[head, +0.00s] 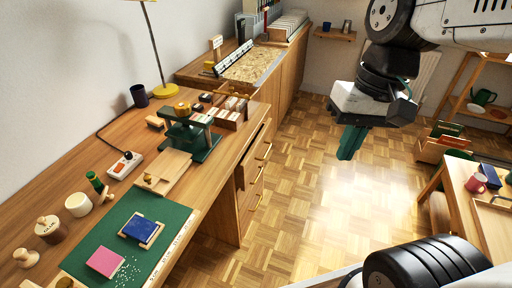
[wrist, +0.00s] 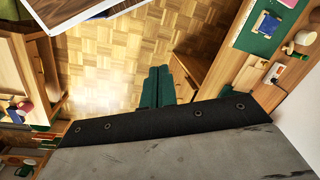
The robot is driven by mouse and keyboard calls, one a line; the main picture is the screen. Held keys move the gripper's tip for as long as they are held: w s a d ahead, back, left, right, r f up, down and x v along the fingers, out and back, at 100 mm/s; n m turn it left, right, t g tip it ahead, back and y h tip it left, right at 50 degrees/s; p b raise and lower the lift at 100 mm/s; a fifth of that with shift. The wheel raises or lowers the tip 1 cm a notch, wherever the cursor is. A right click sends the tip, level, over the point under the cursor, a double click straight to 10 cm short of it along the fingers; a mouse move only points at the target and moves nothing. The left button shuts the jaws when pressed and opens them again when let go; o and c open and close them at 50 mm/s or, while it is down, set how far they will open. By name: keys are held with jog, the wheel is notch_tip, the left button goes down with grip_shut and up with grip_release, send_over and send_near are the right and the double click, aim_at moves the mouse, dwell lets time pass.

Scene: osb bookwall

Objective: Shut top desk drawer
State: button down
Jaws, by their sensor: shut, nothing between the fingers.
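The wooden desk (head: 226,185) runs along the left of the head view. Its top drawer (head: 253,156), with a brass handle (head: 265,152), stands out past the drawer fronts below it, so it is partly open. Its inside is mostly hidden under the desk top. My gripper (head: 350,143) hangs over the floor to the right of the drawer, apart from it. Its green fingers are closed together and hold nothing. They also show in the wrist view (wrist: 157,88), with the desk to their right.
Parquet floor (head: 300,215) lies clear between the desk and a low table (head: 470,205) at right. A green stand (head: 190,138), a green mat (head: 165,220) and a lamp (head: 160,60) are on the desk. Lower drawers with brass handles (head: 257,202) sit below.

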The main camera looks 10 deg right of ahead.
jog(key=w+a+f+m+y, duration=0.1)
jog(key=w+f+m+y, duration=0.5)
jog(key=w, duration=0.7)
jog(key=w+a+f+m+y, duration=0.1)
jog(key=w+f+m+y, duration=0.5)
jog(key=w, duration=0.7)
jog(key=w+d+f+m+t+y, duration=0.1)
jog(key=w+d+f+m+t, duration=0.1)
jog(key=w+f, duration=0.3)
jog(key=w+d+f+m+t+y, duration=0.1)
jog(key=w+d+f+m+t, duration=0.15)
jog(key=f, duration=0.45)
jog(key=m+t+h, duration=0.1)
jog(key=m+t, duration=0.5)
jog(key=m, duration=0.1)
send_near(257, 146)
jog(key=x, duration=0.6)
jog(key=shift+a+r, duration=0.1)
jog(key=shift+a, duration=0.45)
